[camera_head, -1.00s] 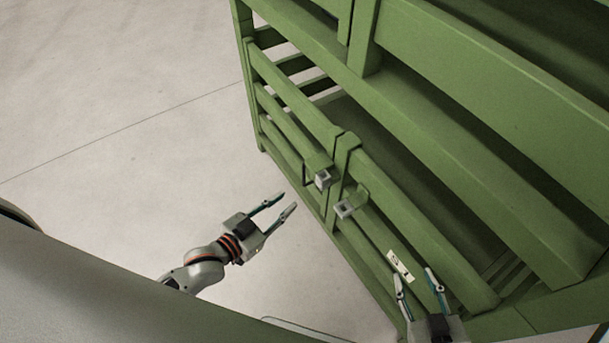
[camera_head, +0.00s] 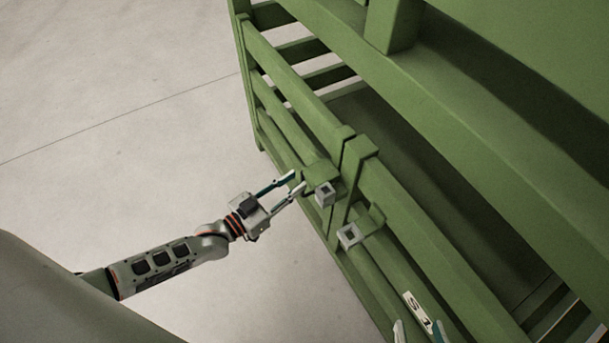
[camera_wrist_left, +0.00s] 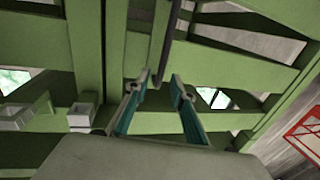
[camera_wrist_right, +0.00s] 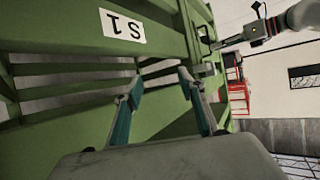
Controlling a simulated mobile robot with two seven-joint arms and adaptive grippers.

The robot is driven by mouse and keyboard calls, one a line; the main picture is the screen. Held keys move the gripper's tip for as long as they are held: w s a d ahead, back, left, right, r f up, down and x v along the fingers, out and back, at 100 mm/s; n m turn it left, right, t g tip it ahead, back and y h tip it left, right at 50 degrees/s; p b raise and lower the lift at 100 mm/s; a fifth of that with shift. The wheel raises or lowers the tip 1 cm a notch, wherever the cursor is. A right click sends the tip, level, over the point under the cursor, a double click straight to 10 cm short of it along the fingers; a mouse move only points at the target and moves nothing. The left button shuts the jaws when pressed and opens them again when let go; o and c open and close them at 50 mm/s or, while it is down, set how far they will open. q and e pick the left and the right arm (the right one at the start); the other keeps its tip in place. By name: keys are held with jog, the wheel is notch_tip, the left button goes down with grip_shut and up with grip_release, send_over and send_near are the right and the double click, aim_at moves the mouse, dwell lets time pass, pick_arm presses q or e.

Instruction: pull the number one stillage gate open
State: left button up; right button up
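The green stillage has a two-leaf slatted gate; its left leaf (camera_head: 290,70) and right leaf (camera_head: 420,225) meet mid-front. Each leaf has a grey square-ended latch near that joint: the left latch (camera_head: 325,194) and the right latch (camera_head: 349,236). My right gripper (camera_head: 420,332) is open at the bottom edge, near the label.
Green beams (camera_head: 480,150) of an upper tier overhang the gate on the right. Bare concrete floor (camera_head: 110,80) lies open on the left. A red frame (camera_wrist_right: 237,85) stands in the background of the right wrist view.

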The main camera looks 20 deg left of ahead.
pick_arm(q)
jog(key=shift+b+x, duration=0.3)
jog(key=shift+x, duration=1.7)
jog(key=shift+f, duration=0.1)
grip_shut()
jog(key=shift+s+a, duration=0.1)
jog(key=shift+s, duration=0.05)
